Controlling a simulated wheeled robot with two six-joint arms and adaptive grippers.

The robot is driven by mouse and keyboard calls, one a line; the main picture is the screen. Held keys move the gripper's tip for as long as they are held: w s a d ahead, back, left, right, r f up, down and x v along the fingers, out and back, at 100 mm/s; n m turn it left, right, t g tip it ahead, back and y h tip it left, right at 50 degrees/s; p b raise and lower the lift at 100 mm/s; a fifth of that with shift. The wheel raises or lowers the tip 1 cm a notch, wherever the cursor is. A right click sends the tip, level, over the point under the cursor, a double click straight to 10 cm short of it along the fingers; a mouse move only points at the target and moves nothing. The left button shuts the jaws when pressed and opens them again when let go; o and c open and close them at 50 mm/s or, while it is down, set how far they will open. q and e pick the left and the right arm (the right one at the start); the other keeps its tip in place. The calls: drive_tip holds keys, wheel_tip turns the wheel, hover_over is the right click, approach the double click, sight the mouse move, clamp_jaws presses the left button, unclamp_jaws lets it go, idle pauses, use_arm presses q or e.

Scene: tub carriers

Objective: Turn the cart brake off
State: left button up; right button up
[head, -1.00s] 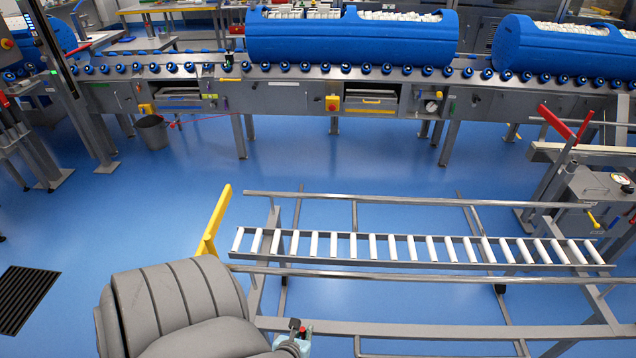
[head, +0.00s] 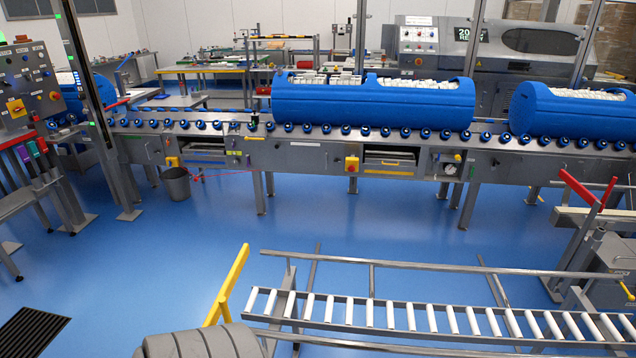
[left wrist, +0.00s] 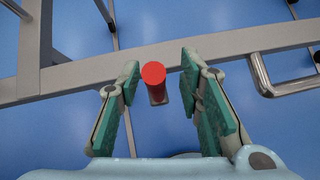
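The cart (head: 400,268) is a grey metal frame with a row of white rollers, low in the head view. A yellow lever (head: 229,287) stands slanted at its left end. In the left wrist view a short lever with a round red knob (left wrist: 153,73) sticks up by a grey frame bar (left wrist: 80,72); it looks like the brake lever. My left gripper (left wrist: 161,64) is open, its green-padded fingers on either side of the knob, with gaps showing on both sides. Whether the brake is on I cannot tell. My right gripper is not in view.
A roller conveyor (head: 300,136) with blue tubs (head: 372,103) runs across behind the cart. A grey bin (head: 176,184) stands at its foot. A machine with a red handle (head: 578,187) stands at the right. Blue floor (head: 170,255) is clear between.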

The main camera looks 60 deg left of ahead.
use_arm(q)
drive_tip(key=v, duration=1.2)
drive_tip(key=shift+d, duration=0.15)
